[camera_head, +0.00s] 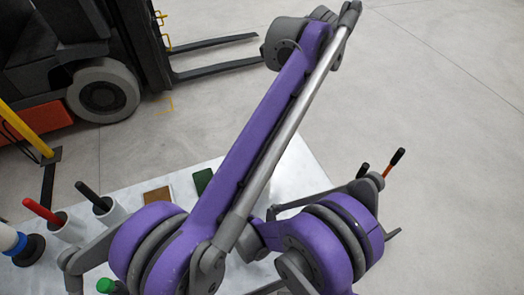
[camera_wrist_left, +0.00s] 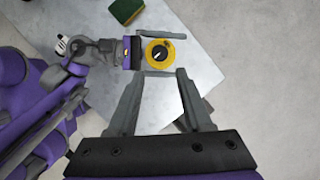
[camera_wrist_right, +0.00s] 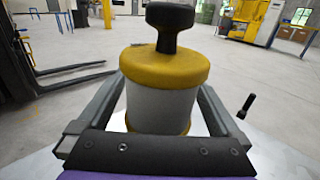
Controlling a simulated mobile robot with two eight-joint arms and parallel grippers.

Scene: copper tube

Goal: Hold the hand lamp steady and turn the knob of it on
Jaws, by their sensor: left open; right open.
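The hand lamp (camera_wrist_right: 160,95) is a grey cylinder with yellow bands and a black knob (camera_wrist_right: 168,28) on top. It stands upright between the fingers of my right gripper (camera_wrist_right: 162,105), which is open around it. From above, in the left wrist view, the lamp is a yellow ring (camera_wrist_left: 149,46) with the dark knob (camera_wrist_left: 159,53) in its middle, and the right gripper's fingers lie on either side. My left gripper (camera_wrist_left: 160,76) is open and empty, and points down close to the lamp. In the head view my purple arms hide the lamp.
A pale table (camera_head: 312,165) carries a green block (camera_head: 203,181), a brown block (camera_head: 158,195) and holders with red- (camera_head: 40,211) and black-handled (camera_head: 90,196) tools. An orange-and-black handle (camera_head: 393,164) sticks up at right. A forklift (camera_head: 75,70) stands beyond the table.

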